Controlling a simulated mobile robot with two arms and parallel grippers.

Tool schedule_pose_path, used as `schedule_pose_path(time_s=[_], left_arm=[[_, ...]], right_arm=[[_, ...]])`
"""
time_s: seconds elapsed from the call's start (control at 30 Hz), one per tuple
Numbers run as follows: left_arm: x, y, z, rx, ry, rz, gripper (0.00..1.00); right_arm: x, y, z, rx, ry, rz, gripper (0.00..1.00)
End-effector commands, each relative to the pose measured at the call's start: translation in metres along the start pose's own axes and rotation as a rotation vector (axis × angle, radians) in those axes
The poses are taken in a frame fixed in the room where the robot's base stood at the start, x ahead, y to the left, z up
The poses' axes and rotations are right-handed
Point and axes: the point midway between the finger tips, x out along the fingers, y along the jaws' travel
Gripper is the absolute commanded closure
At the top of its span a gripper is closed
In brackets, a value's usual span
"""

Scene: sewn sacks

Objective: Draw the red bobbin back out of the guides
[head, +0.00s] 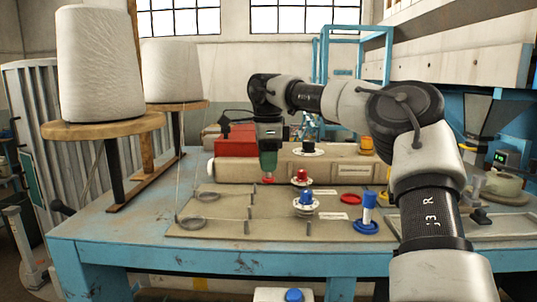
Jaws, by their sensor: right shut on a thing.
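My right gripper (268,172) points down over the beige work board and is shut on a small red piece (268,181), which I take to be the red bobbin. Only its red end shows below the fingers. The gripper is behind and to the right of the rings. Whether the bobbin touches the board or a guide I cannot tell. My left gripper is not in view.
A red-topped knob (301,177) and a blue-topped knob (306,199) stand right of the gripper. A blue-and-white bobbin (368,206) stands on a blue dish. A red dish (351,198) is empty. Thread cones (98,65) stand at left.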

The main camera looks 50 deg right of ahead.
Motion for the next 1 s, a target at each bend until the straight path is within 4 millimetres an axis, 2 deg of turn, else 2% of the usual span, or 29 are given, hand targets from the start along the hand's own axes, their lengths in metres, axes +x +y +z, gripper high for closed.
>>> schedule_pose_path(time_s=[0.1, 0.2, 0.5, 0.63, 1.0], left_arm=[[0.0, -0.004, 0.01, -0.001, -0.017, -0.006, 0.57], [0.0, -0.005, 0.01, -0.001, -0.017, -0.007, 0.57], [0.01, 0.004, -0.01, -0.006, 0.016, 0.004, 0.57], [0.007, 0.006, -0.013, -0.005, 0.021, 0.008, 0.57], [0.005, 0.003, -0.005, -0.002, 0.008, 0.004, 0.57]], right_arm=[[0.007, 0.0, 0.0, 0.0, 0.0, 0.002, 0.97], [0.013, 0.0, -0.001, 0.0, 0.001, 0.003, 0.97], [0.036, 0.0, -0.001, 0.0, 0.001, 0.002, 0.97], [0.033, -0.002, 0.009, 0.0, 0.003, 0.0, 0.97], [0.033, -0.006, 0.035, 0.0, 0.003, 0.001, 0.97]])
